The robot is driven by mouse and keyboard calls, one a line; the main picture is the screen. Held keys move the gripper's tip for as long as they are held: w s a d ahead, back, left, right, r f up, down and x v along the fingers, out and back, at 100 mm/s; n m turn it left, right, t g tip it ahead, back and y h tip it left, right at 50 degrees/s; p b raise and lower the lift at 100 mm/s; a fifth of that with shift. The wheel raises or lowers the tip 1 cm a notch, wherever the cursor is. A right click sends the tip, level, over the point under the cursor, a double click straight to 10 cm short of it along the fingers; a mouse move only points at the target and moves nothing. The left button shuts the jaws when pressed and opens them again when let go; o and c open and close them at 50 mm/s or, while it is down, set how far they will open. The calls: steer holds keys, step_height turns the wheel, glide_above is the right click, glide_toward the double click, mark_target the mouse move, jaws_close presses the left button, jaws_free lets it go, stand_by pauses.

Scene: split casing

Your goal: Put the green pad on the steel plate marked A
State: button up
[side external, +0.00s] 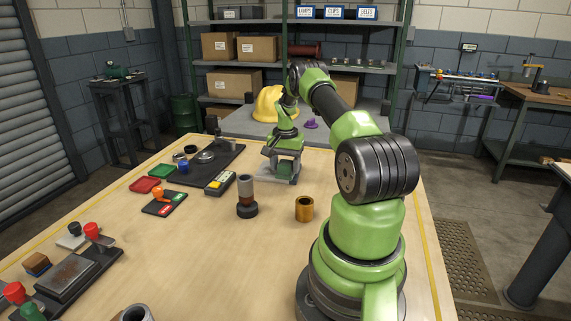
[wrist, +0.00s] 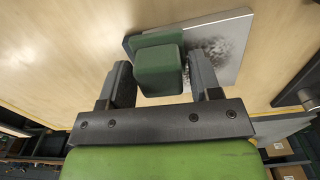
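The green pad (wrist: 158,72) is a dark green block with a wider part behind it. In the side view my gripper (side external: 283,165) points down over the plate (side external: 276,179). I cannot tell whether the pad touches the plate.
A dark-and-grey cylinder (side external: 246,195) and a brass sleeve (side external: 304,208) stand in front of the plate. A yellow-black button box (side external: 220,183), a dark tray (side external: 208,160) and red and green dishes lie left. A stamp stand (side external: 70,276) is front left.

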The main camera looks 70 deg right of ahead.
mark_target(285, 162)
steer(key=shift+o, duration=0.5)
steer(key=shift+r, duration=0.1)
step_height(285, 162, up, 12)
steer(key=w+a+r+n+t+h, duration=0.1)
steer(key=w+a+r+n, duration=0.2)
steer(key=a+r, duration=0.45)
steer(key=w+a+r+n+t, duration=0.2)
steer(key=w+a+r, duration=0.3)
steer(key=a, duration=0.4)
steer(key=s+a+r+n+t, duration=0.1)
steer(key=s+a+r+n, duration=0.15)
steer(key=a, duration=0.45)
steer(key=s+a+r+n+t, duration=0.1)
steer(key=s+a+r+n, duration=0.15)
steer(key=a, duration=0.45)
steer(key=s+a+f+n+t+y, duration=0.1)
steer(key=s+a+n+t+y, duration=0.1)
steer(key=s+a, duration=0.7)
steer(key=shift+s+f+n+y, duration=0.3)
steer(key=shift+s+n+y, duration=0.25)
steer(key=shift+n, duration=0.45)
